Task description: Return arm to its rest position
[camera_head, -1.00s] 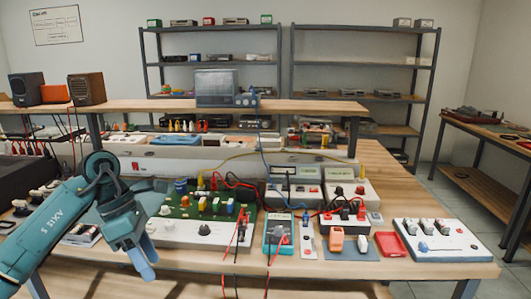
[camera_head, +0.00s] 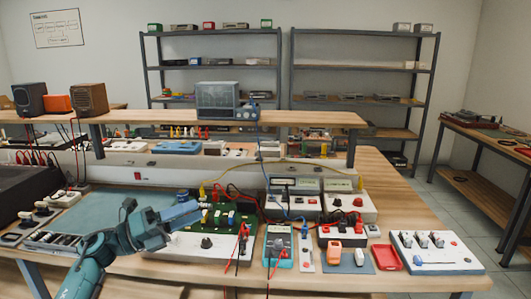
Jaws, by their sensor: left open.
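My left arm (camera_head: 92,268) comes in from the lower left and bends up at the workbench's front edge. My left gripper (camera_head: 192,214) points to the right, just in front of and partly over the green circuit board (camera_head: 232,219). It is open, and I see nothing between its fingers. Its wrist hides the left end of the white board unit (camera_head: 180,246). My right gripper does not show.
The wooden workbench (camera_head: 400,212) holds a multimeter (camera_head: 278,247), red and black leads, a red tray (camera_head: 387,257) and a white switch panel (camera_head: 437,251). A raised shelf (camera_head: 300,118) carries speakers and an oscilloscope. A teal mat (camera_head: 100,212) left of the gripper is mostly clear.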

